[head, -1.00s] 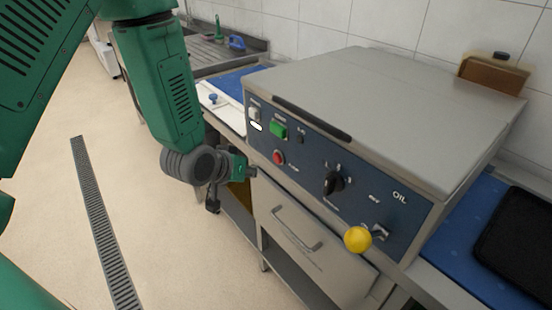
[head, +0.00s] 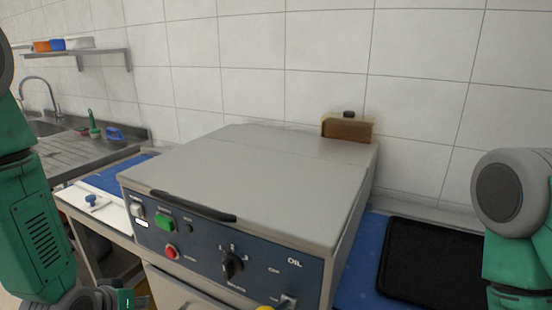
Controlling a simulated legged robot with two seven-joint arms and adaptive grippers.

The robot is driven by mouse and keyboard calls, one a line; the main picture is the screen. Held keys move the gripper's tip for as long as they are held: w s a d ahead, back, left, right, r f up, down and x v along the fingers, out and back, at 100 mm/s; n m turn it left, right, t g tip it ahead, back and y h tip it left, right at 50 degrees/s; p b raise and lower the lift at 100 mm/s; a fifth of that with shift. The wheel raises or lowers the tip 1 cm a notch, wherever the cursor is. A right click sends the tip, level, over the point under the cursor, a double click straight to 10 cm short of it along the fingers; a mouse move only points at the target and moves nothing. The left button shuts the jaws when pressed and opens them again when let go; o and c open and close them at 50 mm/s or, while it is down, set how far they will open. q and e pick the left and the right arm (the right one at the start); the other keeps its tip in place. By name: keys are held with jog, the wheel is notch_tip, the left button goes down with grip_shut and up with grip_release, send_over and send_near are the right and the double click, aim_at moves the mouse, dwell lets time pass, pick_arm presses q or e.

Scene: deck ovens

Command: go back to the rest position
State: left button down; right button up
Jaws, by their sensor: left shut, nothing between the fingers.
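My left arm comes in at the left edge of the head view. My left gripper (head: 126,299) is at the bottom edge, low in front of the left end of the appliance, and is partly cut off by the frame. It is shut and holds nothing. My right arm shows at the right edge, but its gripper is out of view. The steel appliance (head: 265,185) stands in the middle with its lid down. Its blue front panel (head: 205,245) carries a green switch, a red button and a black knob.
A black tray (head: 425,262) lies on a blue surface (head: 362,262) at right. A brown block (head: 347,130) sits at the appliance's back. A white board (head: 108,212) lies at left, near the sink counter (head: 85,155). A wall shelf (head: 80,53) holds containers.

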pick_arm(q)
jog(key=s+d+f+m+g+b, duration=0.1)
jog(key=s+f+g, duration=0.2)
jog(key=s+f, duration=0.6)
jog(key=s+d+f+m+g+b, duration=0.2)
jog(key=s+f+g, duration=0.2)
jog(key=s+f, duration=0.5)
jog(key=s, duration=0.7)
jog(key=shift+d+f+g+y, duration=0.25)
jog(key=shift+f+g+y, duration=0.05)
jog(key=shift+y, duration=0.1)
dwell(0.6)
